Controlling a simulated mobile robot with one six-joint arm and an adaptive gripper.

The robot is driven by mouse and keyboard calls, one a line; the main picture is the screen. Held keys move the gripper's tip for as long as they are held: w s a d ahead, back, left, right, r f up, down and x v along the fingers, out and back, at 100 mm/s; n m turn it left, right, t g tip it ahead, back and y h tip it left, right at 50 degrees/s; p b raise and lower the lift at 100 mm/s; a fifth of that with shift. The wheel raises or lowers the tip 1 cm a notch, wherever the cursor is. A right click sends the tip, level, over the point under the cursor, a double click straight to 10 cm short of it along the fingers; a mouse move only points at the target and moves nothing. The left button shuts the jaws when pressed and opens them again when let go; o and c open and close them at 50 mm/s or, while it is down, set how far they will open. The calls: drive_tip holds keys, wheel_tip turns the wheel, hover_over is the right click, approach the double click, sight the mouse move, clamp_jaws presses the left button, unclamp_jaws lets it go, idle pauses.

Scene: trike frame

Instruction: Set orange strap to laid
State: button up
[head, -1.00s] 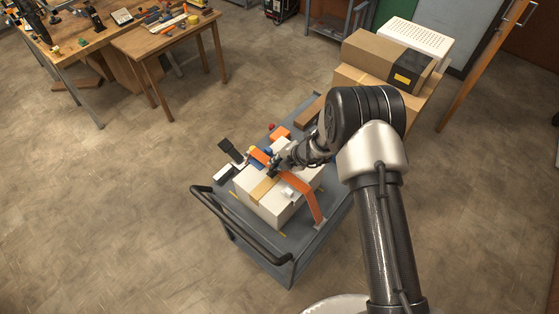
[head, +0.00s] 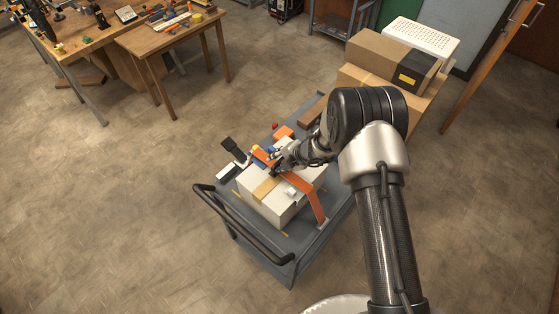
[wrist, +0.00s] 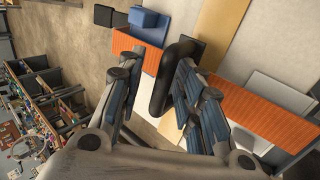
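The orange strap (head: 309,199) runs over the top of the white box (head: 258,208) on the cart and hangs down its right side. In the wrist view the strap (wrist: 262,115) shows on both sides of my gripper; its middle is hidden. My gripper (head: 275,170) is low over the box top, at the strap's far part. In the wrist view its fingers (wrist: 158,78) stand apart, with a black rounded bar (wrist: 172,72) between them. The bar is close to the right finger, with a gap at the left one. Whether it touches is unclear.
The grey cart (head: 258,250) has a black push handle (head: 243,228) at its near end. Small blue, orange and black items lie beyond the box. Cardboard boxes (head: 385,58) are stacked behind. A wooden workbench (head: 185,38) stands at the back left. Floor left of the cart is clear.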

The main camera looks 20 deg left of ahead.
drive_tip(key=v, duration=1.2)
drive_tip(key=shift+r, duration=0.1)
drive_tip(key=s+d+r+n+b, duration=0.45)
drive_tip(key=r+n, duration=0.25)
drive_tip(key=n, duration=0.3)
drive_tip(key=s+d+r+n+b, duration=0.45)
drive_tip(key=r+n, duration=0.25)
drive_tip(key=n, duration=0.3)
drive_tip(key=s+d+f+n+t+h+b, duration=0.2)
drive_tip(key=s+d+n+h+b, duration=0.4)
drive_tip(key=s+d+n, duration=1.2)
drive_tip(key=d+f+n+b, duration=0.1)
drive_tip(key=n+b, duration=0.1)
drive_tip(key=b, duration=0.2)
drive_tip(key=shift+s+d+f+h, duration=0.2)
drive_tip(key=shift+f+h, duration=0.1)
drive_tip(key=shift+h, duration=0.1)
